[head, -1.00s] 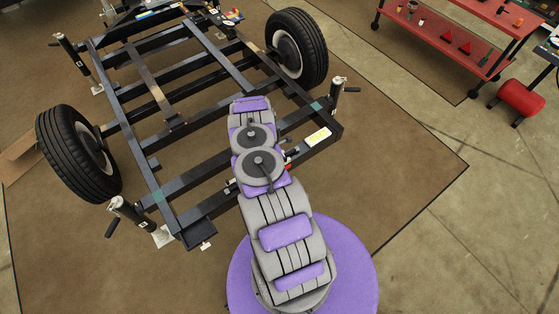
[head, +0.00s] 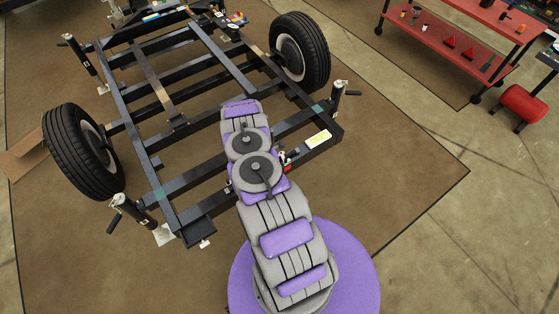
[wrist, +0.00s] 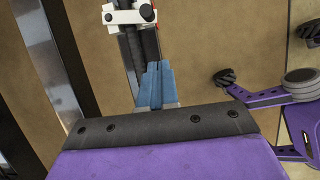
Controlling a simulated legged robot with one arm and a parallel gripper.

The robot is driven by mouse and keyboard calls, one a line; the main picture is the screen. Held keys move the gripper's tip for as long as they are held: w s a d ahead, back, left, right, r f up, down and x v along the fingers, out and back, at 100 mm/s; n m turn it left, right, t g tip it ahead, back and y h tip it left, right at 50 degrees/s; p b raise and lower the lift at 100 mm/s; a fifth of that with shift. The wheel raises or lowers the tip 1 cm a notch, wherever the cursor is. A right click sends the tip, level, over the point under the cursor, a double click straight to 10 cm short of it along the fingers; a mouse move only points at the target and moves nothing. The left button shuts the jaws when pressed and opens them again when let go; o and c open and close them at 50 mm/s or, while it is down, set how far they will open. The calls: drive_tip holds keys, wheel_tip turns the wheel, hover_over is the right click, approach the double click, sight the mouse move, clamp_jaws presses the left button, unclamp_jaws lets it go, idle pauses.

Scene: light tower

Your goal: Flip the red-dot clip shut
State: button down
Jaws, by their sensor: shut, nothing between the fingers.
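My gripper (wrist: 156,70) shows in the wrist view as two blue fingertips pressed together, shut and empty. Just beyond the fingertips, at the top edge, is a white fitting (wrist: 125,17) with dark holes on a dark ribbed cylinder (wrist: 150,43). A thin red strip shows at its right, cut off by the picture edge. I cannot make out a red dot or tell which part is the clip. In the head view my arm hides the gripper, and small red and white parts (head: 286,160) show on the frame beside my arm.
The black trailer frame (head: 190,183) has crossbars, two wheels (head: 301,50) and corner jacks (head: 337,100). A yellow-white label (head: 318,140) sits on its near bar. A red cart (head: 470,42) and a red cylinder (head: 519,100) stand at the right. The floor mat (head: 400,170) right of the frame is clear.

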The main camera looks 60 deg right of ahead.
drive_tip(key=s+p+v, duration=0.1)
drive_tip(key=p+v, duration=0.1)
drive_tip(key=v, duration=0.6)
drive_tip(key=shift+w+p, duration=0.25)
drive_tip(key=shift+p, duration=0.15)
drive_tip(key=shift+a+r, duration=0.15)
drive_tip(key=shift+r, duration=0.05)
